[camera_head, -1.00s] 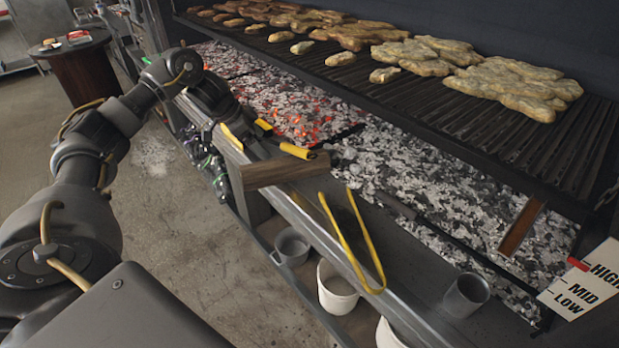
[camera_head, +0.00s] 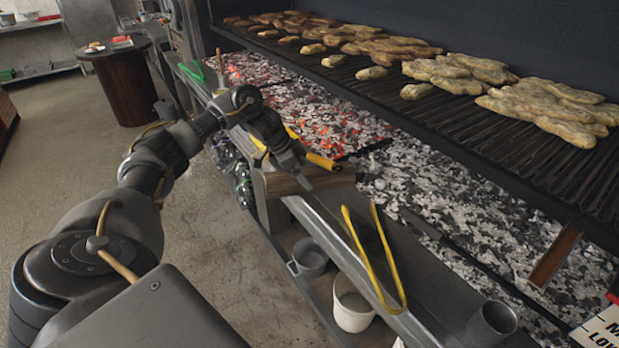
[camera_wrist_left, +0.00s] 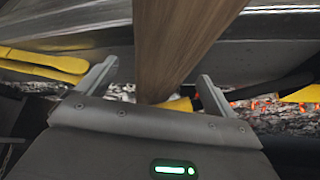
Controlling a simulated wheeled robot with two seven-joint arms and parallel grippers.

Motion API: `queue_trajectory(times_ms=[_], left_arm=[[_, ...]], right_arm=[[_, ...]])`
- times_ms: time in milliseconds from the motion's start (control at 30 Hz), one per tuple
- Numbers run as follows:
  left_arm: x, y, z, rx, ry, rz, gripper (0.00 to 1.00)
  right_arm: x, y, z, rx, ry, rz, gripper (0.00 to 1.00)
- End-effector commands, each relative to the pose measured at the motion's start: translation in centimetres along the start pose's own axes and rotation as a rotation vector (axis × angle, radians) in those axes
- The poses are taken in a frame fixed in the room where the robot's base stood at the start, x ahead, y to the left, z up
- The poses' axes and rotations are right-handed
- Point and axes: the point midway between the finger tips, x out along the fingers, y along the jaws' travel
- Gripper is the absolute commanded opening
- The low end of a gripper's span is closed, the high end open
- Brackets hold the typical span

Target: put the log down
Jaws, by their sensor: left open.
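The log (camera_head: 327,182) is a short brown wooden piece lying across the metal ledge at the front of the grill. My left gripper (camera_head: 300,170) is at the log and partly covers it in the head view. In the left wrist view the log (camera_wrist_left: 175,42) runs between the two fingers of my left gripper (camera_wrist_left: 152,88). The fingers are open, with a visible gap on each side of the wood. My right gripper is not in view.
Yellow tongs (camera_head: 362,262) lie along the ledge (camera_head: 330,236) nearby. A yellow-handled tool (camera_head: 323,161) lies just behind the log. Glowing embers (camera_head: 300,115) and grey ash lie beyond, under a grate of food (camera_head: 560,108). A white bucket (camera_head: 352,308) stands below.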

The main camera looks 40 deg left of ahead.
Motion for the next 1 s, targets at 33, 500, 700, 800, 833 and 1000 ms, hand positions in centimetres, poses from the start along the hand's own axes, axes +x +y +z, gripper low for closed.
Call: queue_trajectory(times_ms=[33, 500, 700, 800, 833, 1000], left_arm=[[0.7, 0.1, -0.2, -0.001, -0.002, 0.003, 0.92], [2.8, 0.0, -0.1, 0.000, 0.000, -0.001, 0.88], [2.8, 0.0, -0.1, 0.000, 0.000, -0.001, 0.62], [2.8, 0.0, -0.1, 0.000, 0.000, -0.001, 0.49], [2.8, 0.0, -0.1, 0.000, 0.000, -0.002, 0.45], [2.8, 0.0, -0.1, 0.000, 0.000, -0.002, 0.23]], right_arm=[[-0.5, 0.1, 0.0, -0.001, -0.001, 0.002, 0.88], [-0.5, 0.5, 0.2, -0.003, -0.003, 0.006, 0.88], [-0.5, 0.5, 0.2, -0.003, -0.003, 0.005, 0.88], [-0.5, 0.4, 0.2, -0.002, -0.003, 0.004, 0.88], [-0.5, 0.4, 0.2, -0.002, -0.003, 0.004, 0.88], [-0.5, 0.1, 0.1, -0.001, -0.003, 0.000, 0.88]])
